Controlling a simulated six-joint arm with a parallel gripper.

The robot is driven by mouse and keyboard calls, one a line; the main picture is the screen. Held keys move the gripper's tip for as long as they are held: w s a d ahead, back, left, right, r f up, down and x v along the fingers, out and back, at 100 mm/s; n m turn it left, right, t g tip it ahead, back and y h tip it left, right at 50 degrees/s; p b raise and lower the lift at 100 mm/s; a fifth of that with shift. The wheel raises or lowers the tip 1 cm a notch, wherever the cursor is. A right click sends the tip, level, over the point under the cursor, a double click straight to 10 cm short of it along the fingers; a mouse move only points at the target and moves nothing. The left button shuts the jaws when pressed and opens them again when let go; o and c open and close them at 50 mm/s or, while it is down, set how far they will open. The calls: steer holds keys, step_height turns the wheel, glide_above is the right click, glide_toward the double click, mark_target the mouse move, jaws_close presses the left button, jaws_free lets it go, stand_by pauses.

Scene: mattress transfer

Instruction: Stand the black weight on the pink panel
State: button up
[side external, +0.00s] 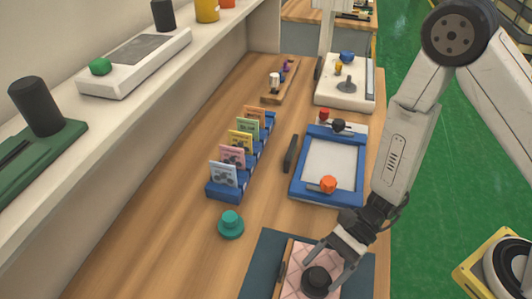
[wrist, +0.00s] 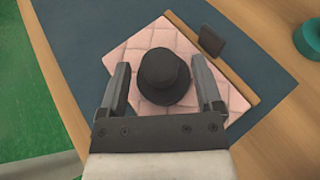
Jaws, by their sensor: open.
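The black weight (side external: 317,281) stands upright on the quilted pink panel (side external: 292,262). In the wrist view the black weight (wrist: 164,75) sits near the middle of the pink panel (wrist: 137,48). My gripper (side external: 328,273) is open, with one finger on each side of the weight. In the wrist view the fingers of my gripper (wrist: 160,88) show gaps to the weight on both sides. The weight's base rests on the panel, as far as these views show.
The panel lies on a dark blue mat (side external: 262,250) with a wooden strip along one edge. A teal knob (side external: 231,223) stands nearby on the table. A blue frame (side external: 297,184) and a blue card rack (side external: 217,190) stand farther back. Bare table lies left of the mat.

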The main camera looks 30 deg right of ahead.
steer(key=shift+v, duration=4.3)
steer(key=s+d+r+n+h, duration=0.1)
steer(key=d+r+n+h, duration=0.1)
steer(key=d+n+h, duration=0.75)
steer(key=w+d+r+n+t+h, duration=0.3)
steer(key=w+d+r+n+t, duration=0.2)
steer(key=w+d+n, duration=0.1)
steer(key=shift+d+h, duration=0.15)
steer(key=shift+h, duration=0.2)
steer(key=shift+w, duration=0.1)
